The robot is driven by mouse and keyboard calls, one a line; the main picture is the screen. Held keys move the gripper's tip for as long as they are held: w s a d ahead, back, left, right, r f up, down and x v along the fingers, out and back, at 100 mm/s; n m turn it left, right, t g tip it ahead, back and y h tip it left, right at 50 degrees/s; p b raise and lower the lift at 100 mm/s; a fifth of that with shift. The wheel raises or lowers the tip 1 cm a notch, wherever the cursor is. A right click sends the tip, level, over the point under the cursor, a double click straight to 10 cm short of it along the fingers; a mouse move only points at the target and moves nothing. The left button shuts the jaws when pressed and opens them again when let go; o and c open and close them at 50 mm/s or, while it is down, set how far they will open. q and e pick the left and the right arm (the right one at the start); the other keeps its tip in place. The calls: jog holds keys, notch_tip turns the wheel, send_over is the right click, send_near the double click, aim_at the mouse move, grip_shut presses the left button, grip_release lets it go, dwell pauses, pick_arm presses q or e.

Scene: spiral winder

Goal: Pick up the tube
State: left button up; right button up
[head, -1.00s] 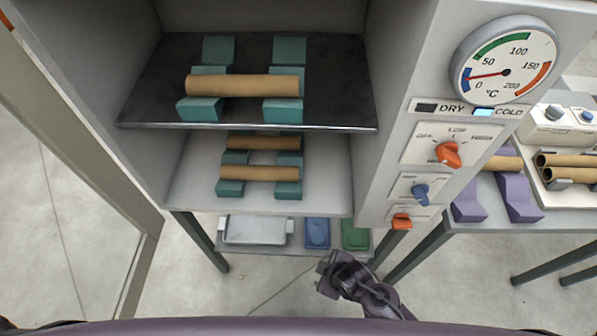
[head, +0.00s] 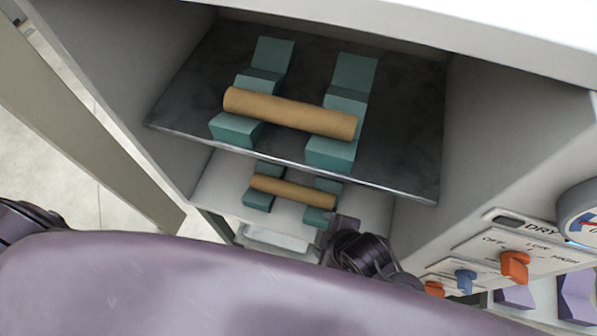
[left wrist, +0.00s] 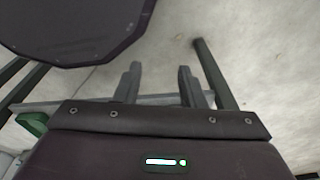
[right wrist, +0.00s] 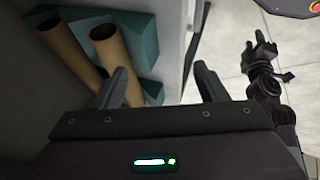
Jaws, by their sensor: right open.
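A tan cardboard tube (head: 289,113) lies across two teal notched supports on the dark upper shelf of the cabinet. Another tan tube (head: 293,190) lies on teal supports on the pale lower shelf. My right gripper (right wrist: 160,72) is open and empty. In the head view my right arm is by the lower shelf's front right. My left gripper (left wrist: 159,72) is open and empty, over the floor.
The upper shelf's metal front edge (head: 290,168) overhangs the lower shelf. The cabinet's right wall and control panel (head: 500,262) with orange and blue knobs stand close to my right arm. Purple supports (head: 577,296) are at the far right. Bare floor (head: 60,135) lies left.

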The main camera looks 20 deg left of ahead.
aim_at(293, 191)
jog(key=w+a, duration=0.2)
jog(key=w+a+p, duration=0.1)
jog(key=w+a, duration=0.1)
jog(key=w+a+p, duration=0.1)
jog(key=w+a, duration=0.1)
jog(key=shift+w+a+r, duration=0.15)
jog(key=shift+a+r, duration=0.1)
jog(key=shift+a, duration=0.15)
jog(key=shift+w+a, duration=0.95)
jog(key=shift+w, duration=0.1)
jog(key=p+x, duration=0.1)
jog(key=x, duration=0.4)
jog(key=shift+f, duration=0.15)
pick_arm(q)
jog(key=shift+g, duration=0.3)
jog(key=s+r, duration=0.2)
jog(key=s, duration=0.1)
jog(key=shift+s+a+r, duration=0.15)
jog(key=shift+r, duration=0.2)
pick_arm(e)
jog(key=c, duration=1.1)
